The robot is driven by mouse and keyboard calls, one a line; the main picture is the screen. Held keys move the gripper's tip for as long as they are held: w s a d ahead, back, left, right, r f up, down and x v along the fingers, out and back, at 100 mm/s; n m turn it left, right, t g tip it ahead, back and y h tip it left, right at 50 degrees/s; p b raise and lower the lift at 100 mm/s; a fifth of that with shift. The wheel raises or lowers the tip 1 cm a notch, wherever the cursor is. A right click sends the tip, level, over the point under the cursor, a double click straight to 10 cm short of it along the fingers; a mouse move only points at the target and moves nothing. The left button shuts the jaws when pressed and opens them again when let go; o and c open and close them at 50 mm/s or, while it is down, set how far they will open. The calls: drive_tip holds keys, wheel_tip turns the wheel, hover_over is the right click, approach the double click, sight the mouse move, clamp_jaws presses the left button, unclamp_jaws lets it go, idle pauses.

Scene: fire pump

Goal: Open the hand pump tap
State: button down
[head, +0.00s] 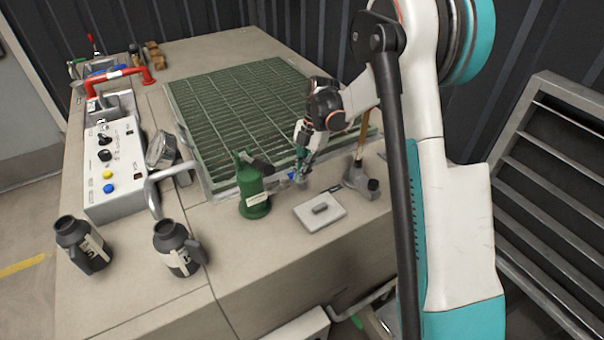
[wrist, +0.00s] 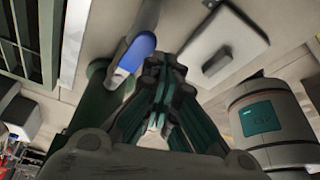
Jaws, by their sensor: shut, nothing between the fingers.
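The hand pump is a green cylinder (head: 254,192) with a dark top part and a white label, standing on the counter. A small blue-capped tap (head: 291,176) is at its right side. In the wrist view the blue tap handle (wrist: 138,53) is close to the left of my fingers, on a grey pipe. My gripper (head: 299,178) is low over the counter beside the tap. In the wrist view my gripper (wrist: 163,66) has its fingertips together with nothing between them. I cannot tell whether the fingers touch the tap.
A light plate with a dark grip (head: 307,217) lies right of the pump. A grey fitting with a wooden handle (head: 362,184) stands farther right. A green grating (head: 240,115) lies behind. Two dark jugs (head: 180,262) and a control box (head: 108,180) are left.

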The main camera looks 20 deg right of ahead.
drive_tip(key=shift+w+d+n, duration=0.1)
drive_tip(key=shift+w+n, duration=0.1)
drive_tip(key=shift+n, duration=0.1)
idle(0.4)
drive_tip(key=v, duration=1.2)
drive_tip(key=s+a+r+m+t+h, duration=0.2)
drive_tip(key=s+a+r+m+t, duration=0.2)
drive_tip(key=s+r+m, duration=0.8)
drive_tip(key=s+a+f+m+t, duration=0.1)
drive_tip(key=s+f+m+t, duration=0.1)
drive_tip(key=s+m, duration=0.4)
drive_tip(key=s+a+f+m+t+h, duration=0.1)
drive_tip(key=s+f+m+t, duration=0.1)
drive_tip(key=s+m, duration=0.4)
drive_tip(key=s+t, duration=0.1)
drive_tip(key=s, duration=0.4)
drive_tip(key=shift+s+f+m, duration=0.2)
drive_tip(key=shift+m, duration=0.2)
